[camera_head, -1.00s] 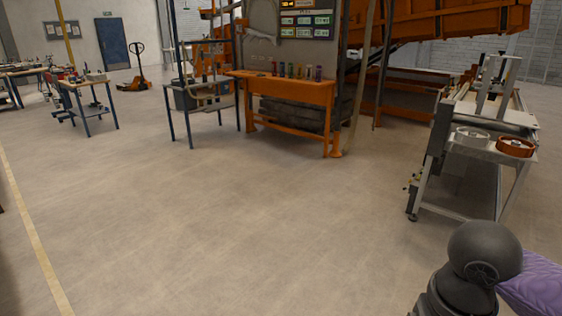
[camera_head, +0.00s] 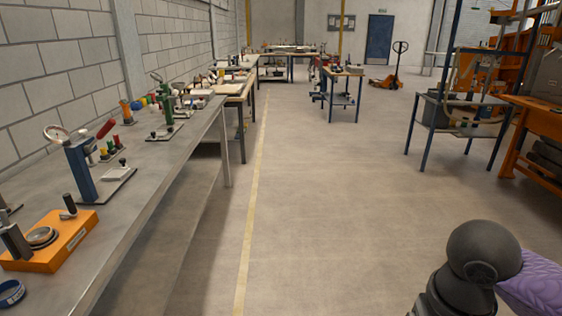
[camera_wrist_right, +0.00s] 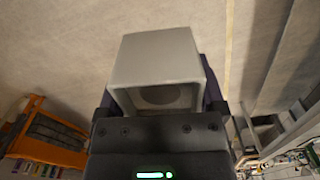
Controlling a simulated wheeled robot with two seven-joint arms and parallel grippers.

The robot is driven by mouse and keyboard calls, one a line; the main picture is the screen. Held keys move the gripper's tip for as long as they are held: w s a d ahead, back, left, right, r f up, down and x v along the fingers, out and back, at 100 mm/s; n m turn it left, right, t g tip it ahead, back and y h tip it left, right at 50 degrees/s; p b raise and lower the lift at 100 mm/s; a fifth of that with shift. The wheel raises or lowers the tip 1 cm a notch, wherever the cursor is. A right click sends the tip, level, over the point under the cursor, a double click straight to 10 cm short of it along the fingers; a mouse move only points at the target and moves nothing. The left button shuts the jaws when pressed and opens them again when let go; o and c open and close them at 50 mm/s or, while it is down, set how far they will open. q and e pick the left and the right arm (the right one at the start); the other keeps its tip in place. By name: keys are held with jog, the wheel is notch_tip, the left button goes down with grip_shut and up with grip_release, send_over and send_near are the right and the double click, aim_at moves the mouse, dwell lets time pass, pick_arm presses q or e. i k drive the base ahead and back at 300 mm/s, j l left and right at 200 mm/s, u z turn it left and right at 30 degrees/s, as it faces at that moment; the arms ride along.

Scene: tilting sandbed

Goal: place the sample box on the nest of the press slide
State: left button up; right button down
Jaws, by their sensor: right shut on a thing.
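In the right wrist view, a grey box (camera_wrist_right: 158,58), apparently the sample box, with an open side showing a round mark inside, sits between the dark fingers of my right gripper (camera_wrist_right: 160,98). The gripper is shut on it, held above the floor. The head view shows only part of my right arm, at the bottom right; the gripper and box are outside it. My left gripper is in neither current view. I cannot clearly identify the press slide. An orange block with a round dish (camera_head: 50,240) and a blue hand press with a red handle (camera_head: 82,170) stand on the left bench.
The long grey bench (camera_head: 150,190) runs along the block wall at left, with several small tools on it. A blue ring (camera_head: 11,293) lies at its near end. A small table (camera_head: 345,72), a pallet jack (camera_head: 392,75) and a blue-legged rack (camera_head: 460,100) stand farther off. The middle floor is clear.

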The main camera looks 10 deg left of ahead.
aim_at(115, 174)
jog(key=i+j+u, duration=0.1)
jog(key=i+u, duration=0.75)
jog(key=i+l+u, duration=0.2)
jog(key=u, duration=0.2)
jog(key=i+l+u, duration=0.4)
jog(key=i+u, duration=0.6)
jog(key=u, duration=0.2)
jog(key=i+l+u, duration=0.2)
jog(key=u, duration=0.2)
jog(key=i+l+u, duration=0.25)
jog(key=u, duration=0.15)
jog(key=i+l, duration=0.05)
jog(key=i, duration=0.05)
